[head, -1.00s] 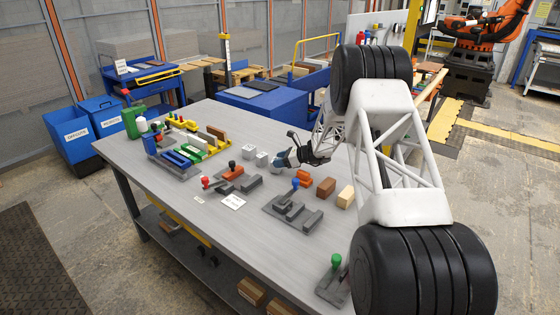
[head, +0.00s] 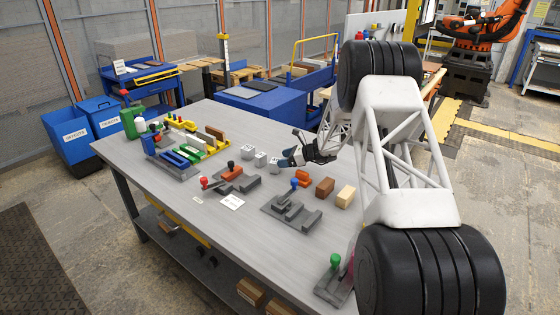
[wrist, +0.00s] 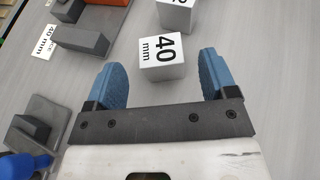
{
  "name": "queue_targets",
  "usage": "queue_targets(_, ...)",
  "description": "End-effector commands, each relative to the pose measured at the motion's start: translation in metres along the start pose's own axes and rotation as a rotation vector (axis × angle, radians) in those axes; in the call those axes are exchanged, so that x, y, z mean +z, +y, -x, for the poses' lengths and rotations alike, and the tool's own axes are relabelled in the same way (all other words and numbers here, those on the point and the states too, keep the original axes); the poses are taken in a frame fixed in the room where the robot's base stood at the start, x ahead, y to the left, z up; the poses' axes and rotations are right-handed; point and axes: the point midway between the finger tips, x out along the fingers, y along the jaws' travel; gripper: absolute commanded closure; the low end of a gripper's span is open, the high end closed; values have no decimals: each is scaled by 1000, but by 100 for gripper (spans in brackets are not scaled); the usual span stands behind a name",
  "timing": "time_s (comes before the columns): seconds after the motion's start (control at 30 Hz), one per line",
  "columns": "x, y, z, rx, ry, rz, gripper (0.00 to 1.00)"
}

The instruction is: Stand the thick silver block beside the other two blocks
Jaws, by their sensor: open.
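Three silver blocks stand in a row on the grey table: a far one (head: 249,151), a middle one (head: 261,159) and a near one (head: 274,166). Small gaps seem to separate them. The near block, marked "40 mm" (wrist: 162,58), lies in line with the space between my fingers in the wrist view. Part of another silver block (wrist: 177,16) shows beyond it, cut off by the top edge. My gripper (head: 287,160) is open, with its blue fingers clear of the near block on both sides. It is just right of that block in the head view.
A grey fixture with a blue knob (head: 290,205), an orange block (head: 303,178), a brown block (head: 325,187) and a tan block (head: 345,196) stand nearer. A red-knobbed fixture (head: 228,180) is left. Table behind the row is clear.

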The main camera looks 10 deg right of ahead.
Motion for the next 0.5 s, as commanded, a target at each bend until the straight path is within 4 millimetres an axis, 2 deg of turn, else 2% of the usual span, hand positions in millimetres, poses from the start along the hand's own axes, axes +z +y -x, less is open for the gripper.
queue_targets(0.3,0,0,52,-2,0,0,21)
queue_targets(0.5,0,0,77,0,0,0,21)
